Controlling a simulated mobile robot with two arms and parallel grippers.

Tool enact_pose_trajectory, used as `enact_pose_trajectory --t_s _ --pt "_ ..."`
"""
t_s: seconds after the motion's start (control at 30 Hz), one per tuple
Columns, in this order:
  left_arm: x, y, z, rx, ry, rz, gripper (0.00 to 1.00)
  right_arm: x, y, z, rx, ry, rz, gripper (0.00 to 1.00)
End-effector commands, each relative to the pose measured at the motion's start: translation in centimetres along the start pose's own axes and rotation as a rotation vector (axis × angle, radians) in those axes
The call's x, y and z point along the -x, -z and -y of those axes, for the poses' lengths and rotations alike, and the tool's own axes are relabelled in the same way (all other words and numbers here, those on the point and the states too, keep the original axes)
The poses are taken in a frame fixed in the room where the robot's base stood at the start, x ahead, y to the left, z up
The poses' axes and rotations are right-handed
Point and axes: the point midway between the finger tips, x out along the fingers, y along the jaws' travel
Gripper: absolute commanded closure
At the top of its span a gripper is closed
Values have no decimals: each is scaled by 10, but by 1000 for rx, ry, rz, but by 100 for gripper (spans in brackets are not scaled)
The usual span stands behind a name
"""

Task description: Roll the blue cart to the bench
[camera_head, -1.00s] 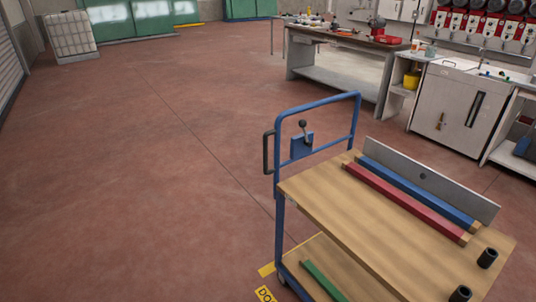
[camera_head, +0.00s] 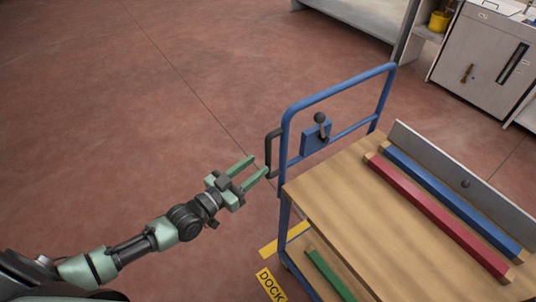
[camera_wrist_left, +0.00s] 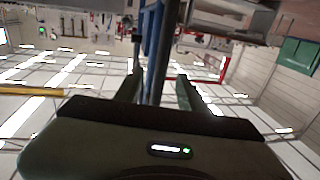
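The blue cart has a blue tube push frame (camera_head: 340,92), a wooden top (camera_head: 335,205) and a black side handle (camera_head: 268,152) on the frame's left post. A lever with a black knob (camera_head: 320,118) stands on a blue plate on the frame. My left gripper (camera_head: 260,166) is open, its green fingertips close to the lower part of the side handle. In the left wrist view a dark upright bar (camera_wrist_left: 161,65) shows between the spread fingers, with gaps on both sides; contact cannot be told. The bench (camera_head: 350,22) shows only its lower part at the top. My right gripper is out of view.
A green bar (camera_head: 330,274) is on the lower shelf. Yellow DOCK marking (camera_head: 270,285) lies beside the cart. Red floor is clear leftward; a grey cabinet (camera_head: 485,62) stands back right.

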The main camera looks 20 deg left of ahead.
Motion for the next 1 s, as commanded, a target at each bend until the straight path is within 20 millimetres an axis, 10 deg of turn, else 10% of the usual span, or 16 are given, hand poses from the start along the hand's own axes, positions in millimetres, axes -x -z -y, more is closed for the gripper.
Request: enact_pose_trajectory --t_s 0.3,0.7,0.87,1.0 --pt "-50 0 1 -2 2 0 60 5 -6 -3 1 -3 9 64" --pt "-61 -1 0 -1 1 3 60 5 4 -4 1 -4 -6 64" --pt "-61 -1 1 -1 1 3 99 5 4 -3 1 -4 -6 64" --pt "-61 -1 1 -1 1 3 100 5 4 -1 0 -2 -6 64"
